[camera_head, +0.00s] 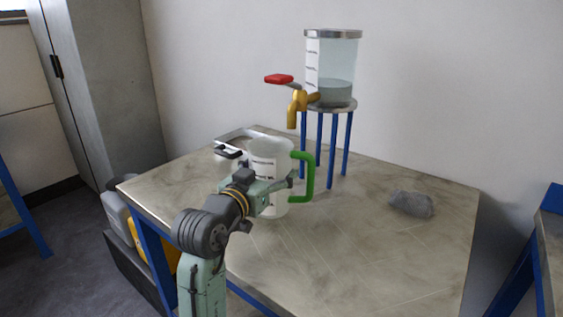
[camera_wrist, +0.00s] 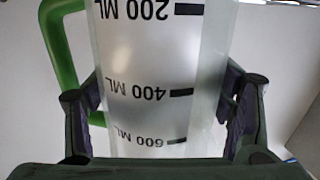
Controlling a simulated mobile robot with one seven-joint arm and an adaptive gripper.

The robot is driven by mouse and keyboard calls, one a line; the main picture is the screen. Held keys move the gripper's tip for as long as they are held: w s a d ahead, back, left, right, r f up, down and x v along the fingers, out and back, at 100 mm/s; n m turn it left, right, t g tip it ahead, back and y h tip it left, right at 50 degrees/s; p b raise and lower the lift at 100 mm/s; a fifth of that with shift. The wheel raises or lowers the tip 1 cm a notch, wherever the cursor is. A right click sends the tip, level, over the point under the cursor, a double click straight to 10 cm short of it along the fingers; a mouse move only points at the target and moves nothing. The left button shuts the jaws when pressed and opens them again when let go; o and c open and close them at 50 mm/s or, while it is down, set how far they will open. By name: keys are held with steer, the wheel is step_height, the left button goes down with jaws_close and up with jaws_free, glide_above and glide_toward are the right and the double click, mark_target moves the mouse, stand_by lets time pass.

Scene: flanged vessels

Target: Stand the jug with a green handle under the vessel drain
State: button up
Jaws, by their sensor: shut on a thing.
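The jug (camera_head: 268,160) is whitish and translucent with a green handle (camera_head: 308,178) on its right side in the head view. My gripper (camera_head: 272,187) is shut on the jug's body. In the wrist view the jug (camera_wrist: 155,70) fills the middle between my two fingers (camera_wrist: 160,115), with its volume marks upside down. The vessel (camera_head: 333,75) is clear, part filled with liquid, on a blue-legged stand (camera_head: 327,140). Its brass drain tap (camera_head: 297,105) has a red lever (camera_head: 279,79) and points down. The jug appears below and left of the tap; whether its base touches the table cannot be told.
The table (camera_head: 370,240) has free room at the front and right. A grey crumpled cloth (camera_head: 411,204) lies at the right. A tray (camera_head: 240,137) and a dark object (camera_head: 229,152) are behind and left of the jug. A tall cabinet (camera_head: 100,80) stands at the back left.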

steer(key=p+x, duration=0.1)
steer(key=x, duration=0.1)
steer(key=f+x, duration=0.1)
steer(key=x, duration=0.2)
steer(key=shift+w+f+p, duration=0.15)
steer(key=shift+p, duration=0.2)
steer(key=shift+f, duration=0.15)
steer(key=o, duration=1.3)
